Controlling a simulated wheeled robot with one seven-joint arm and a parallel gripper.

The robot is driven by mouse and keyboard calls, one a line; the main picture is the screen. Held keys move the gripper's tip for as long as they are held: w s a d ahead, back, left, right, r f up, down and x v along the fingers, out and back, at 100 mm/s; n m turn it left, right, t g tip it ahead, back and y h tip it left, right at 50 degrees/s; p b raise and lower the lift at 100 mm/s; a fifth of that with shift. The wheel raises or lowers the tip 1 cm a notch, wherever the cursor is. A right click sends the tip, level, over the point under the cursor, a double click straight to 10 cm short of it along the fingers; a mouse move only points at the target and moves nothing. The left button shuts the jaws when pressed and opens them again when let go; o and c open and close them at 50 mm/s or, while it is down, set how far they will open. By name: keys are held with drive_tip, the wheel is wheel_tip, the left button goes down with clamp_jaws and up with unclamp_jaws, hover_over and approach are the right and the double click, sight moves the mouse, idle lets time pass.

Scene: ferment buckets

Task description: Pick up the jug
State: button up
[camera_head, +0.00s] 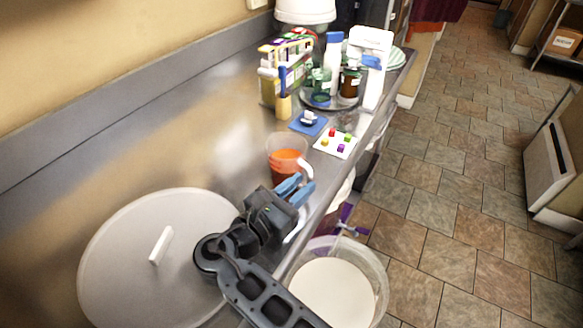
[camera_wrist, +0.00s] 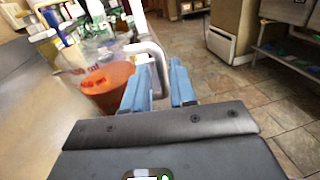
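The jug (camera_head: 287,160) is clear, holds orange-red liquid and stands upright on the metal counter. Its pale handle (camera_head: 305,170) points toward the counter's front edge. My gripper (camera_head: 295,188) has blue fingers and is just in front of the jug, at the handle. In the wrist view the jug (camera_wrist: 100,80) is left of the fingers. Its handle (camera_wrist: 152,50) curves down into the gap between the two fingertips (camera_wrist: 159,82). The fingers are apart; whether either touches the handle I cannot tell.
A large round lid (camera_head: 130,250) lies on the counter at the left. A white bucket (camera_head: 335,292) stands below the counter edge. Behind the jug are a white card with coloured pieces (camera_head: 336,143), a blue mat (camera_head: 307,124), bottles (camera_head: 372,85) and jars (camera_head: 349,80).

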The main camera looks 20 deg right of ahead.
sight(308, 179)
drive_tip(key=b+x, duration=0.1)
drive_tip(key=x, duration=0.3)
drive_tip(key=shift+w+d+f, duration=0.1)
drive_tip(key=shift+w+d, duration=0.05)
drive_tip(key=shift+d, duration=0.1)
drive_tip(key=shift+w+d+b, duration=0.2)
drive_tip(key=shift+d+b, duration=0.1)
drive_tip(key=shift+d, duration=0.15)
drive_tip(key=shift+c, duration=0.4)
clamp_jaws()
